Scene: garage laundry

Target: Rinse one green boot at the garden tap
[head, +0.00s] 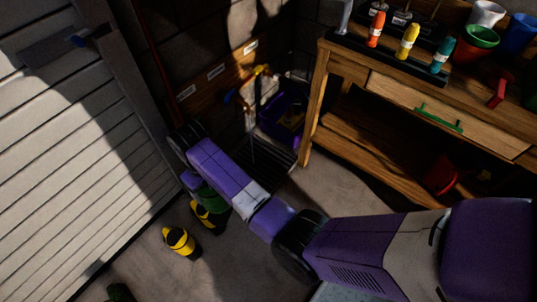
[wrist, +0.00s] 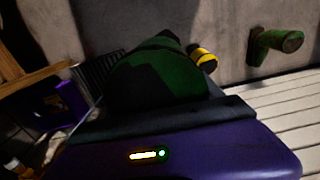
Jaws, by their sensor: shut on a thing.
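My gripper (wrist: 165,118) is shut on a green boot (wrist: 155,80), which fills the middle of the wrist view just beyond the dark jaw. In the head view the held boot (head: 210,194) shows partly behind my purple arm, and the jaws are hidden there. A second green thing, seemingly the other boot (wrist: 275,44), lies on the floor at the upper right of the wrist view. A dark green piece also shows at the bottom left edge of the head view (head: 120,292). I cannot clearly make out the garden tap.
Yellow and black boots (head: 180,241) stand on the floor near the white slatted door (head: 60,150). A dark grate (head: 268,165) and a purple bin (head: 281,122) lie beyond my arm. A wooden workbench (head: 390,140) with bottles and cups stands at the right.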

